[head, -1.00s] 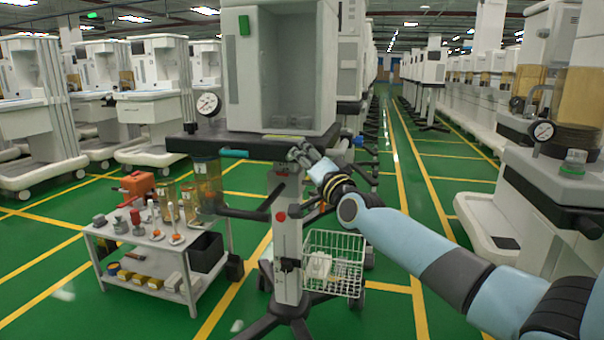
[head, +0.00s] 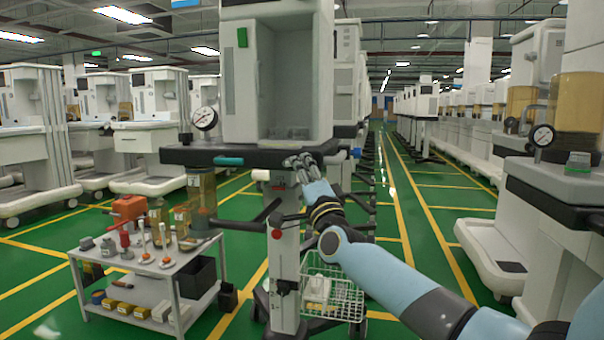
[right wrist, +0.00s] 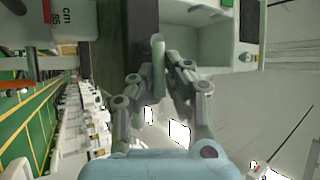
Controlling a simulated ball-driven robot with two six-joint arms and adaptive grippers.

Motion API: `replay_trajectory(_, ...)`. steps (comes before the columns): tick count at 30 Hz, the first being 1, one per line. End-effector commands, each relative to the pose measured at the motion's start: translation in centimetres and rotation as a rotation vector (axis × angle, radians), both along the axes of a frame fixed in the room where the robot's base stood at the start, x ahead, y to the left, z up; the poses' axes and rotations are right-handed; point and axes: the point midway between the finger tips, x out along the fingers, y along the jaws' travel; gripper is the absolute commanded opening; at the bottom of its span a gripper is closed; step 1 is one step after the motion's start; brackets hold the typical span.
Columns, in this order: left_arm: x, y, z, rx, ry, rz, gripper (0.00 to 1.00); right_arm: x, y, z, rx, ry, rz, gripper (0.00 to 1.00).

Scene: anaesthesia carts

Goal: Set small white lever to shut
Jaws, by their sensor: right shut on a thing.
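The small white lever (right wrist: 158,52) shows in the right wrist view as a pale, narrow upright bar at the dark edge of the cart's top. My right gripper (right wrist: 160,78) has its grey jointed fingers on both sides of this bar and is shut on it. In the head view my right gripper (head: 302,162) is at the front right of the cart's dark top (head: 225,156), below the open white cabinet (head: 292,75). The lever is hidden there behind the fingers. My left gripper is not in view.
A pressure gauge (head: 205,118) stands at the cart top's left. A teal handle (head: 229,161) is on its front edge. A low trolley (head: 150,270) with tools and bottles is at lower left. A wire basket (head: 335,292) hangs below. Green aisle floor (head: 430,240) is free at right.

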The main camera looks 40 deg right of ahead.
Motion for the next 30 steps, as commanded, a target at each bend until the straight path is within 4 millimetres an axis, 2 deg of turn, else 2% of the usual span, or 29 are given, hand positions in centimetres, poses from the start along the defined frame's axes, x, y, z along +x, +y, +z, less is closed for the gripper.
replay_trajectory(1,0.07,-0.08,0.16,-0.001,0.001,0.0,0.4,0.0,0.0,-0.64,0.004,0.006,0.0,0.0)
replay_trajectory(16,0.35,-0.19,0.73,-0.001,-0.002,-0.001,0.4,-0.02,0.0,-0.59,0.011,0.0,0.0,0.0)
replay_trajectory(17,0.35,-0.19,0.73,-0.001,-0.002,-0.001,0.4,-0.02,0.0,-0.6,0.011,0.0,0.0,0.16)
replay_trajectory(18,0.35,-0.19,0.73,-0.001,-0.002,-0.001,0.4,-0.02,0.01,-0.57,0.01,-0.001,0.0,0.21)
replay_trajectory(26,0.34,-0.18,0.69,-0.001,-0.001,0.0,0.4,-0.05,0.01,-0.34,0.01,-0.006,0.0,0.22)
replay_trajectory(30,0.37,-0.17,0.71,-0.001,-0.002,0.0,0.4,-1.0,0.26,-0.93,0.01,-0.005,0.001,0.22)
